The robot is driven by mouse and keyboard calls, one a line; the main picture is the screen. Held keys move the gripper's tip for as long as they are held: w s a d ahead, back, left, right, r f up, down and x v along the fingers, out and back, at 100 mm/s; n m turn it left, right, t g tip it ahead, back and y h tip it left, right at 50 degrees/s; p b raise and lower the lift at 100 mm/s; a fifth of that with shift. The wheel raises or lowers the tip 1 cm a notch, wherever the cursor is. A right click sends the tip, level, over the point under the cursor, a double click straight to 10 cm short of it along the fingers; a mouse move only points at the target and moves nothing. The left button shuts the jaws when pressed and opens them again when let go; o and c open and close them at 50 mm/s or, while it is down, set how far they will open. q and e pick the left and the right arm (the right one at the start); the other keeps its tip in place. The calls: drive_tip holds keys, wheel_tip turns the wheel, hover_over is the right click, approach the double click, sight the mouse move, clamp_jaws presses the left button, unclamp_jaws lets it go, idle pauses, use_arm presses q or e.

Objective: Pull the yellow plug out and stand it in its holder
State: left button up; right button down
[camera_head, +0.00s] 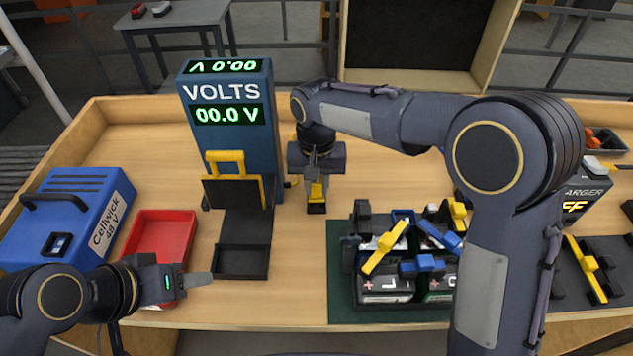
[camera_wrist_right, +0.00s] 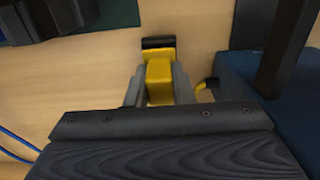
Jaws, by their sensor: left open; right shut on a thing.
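My right gripper (camera_head: 316,183) is shut on the yellow plug (camera_head: 316,190), just right of the blue volt meter. The right wrist view shows the yellow plug (camera_wrist_right: 159,78) between both fingers, with a black piece at its far end (camera_wrist_right: 158,43). In the head view a dark block sits directly under the plug; I cannot tell whether it is the holder or part of the plug. My left gripper (camera_head: 197,281) is open and empty at the front left, near the red tray.
The blue volt meter (camera_head: 228,149) reads 00.0 V. A blue power box (camera_head: 62,222) and a red tray (camera_head: 158,245) stand left. Several batteries with yellow and blue clamps (camera_head: 385,285) sit on a green mat (camera_head: 340,306).

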drive_tip(key=shift+f, duration=0.4)
drive_tip(key=c, duration=1.2)
unclamp_jaws()
drive_tip(key=shift+o, duration=0.2)
wheel_tip(320, 180, up, 8)
drive_tip(key=shift+f+b, duration=0.1)
drive_tip(key=shift+b, duration=0.3)
drive_tip(key=shift+s, duration=0.1)
